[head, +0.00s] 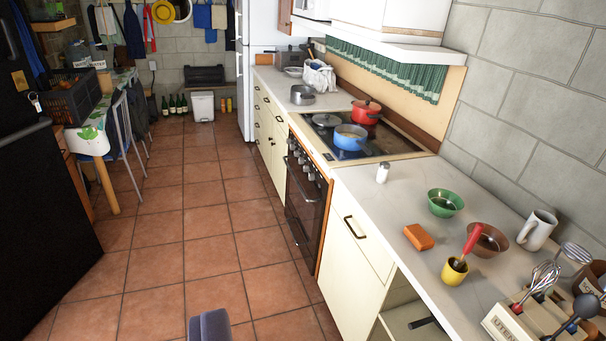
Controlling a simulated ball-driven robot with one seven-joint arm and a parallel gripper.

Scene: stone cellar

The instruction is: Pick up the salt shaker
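The salt shaker (383,172) is a small white cylinder with a greyish top. It stands upright on the pale countertop (365,200), just in front of the hob's near edge. The tip of my gripper (209,326) shows as a grey-purple shape at the bottom edge, over the tiled floor. It is left of the counter and well apart from the shaker. Most of it is out of the frame, so I cannot see whether it is open or shut.
A green bowl (445,203), orange block (419,237), brown bowl (486,240), yellow cup (455,271), mug (537,230) and utensil box (530,318) stand right of the shaker. Blue (350,137) and red (366,111) pots are on the hob behind. The floor (190,230) is clear.

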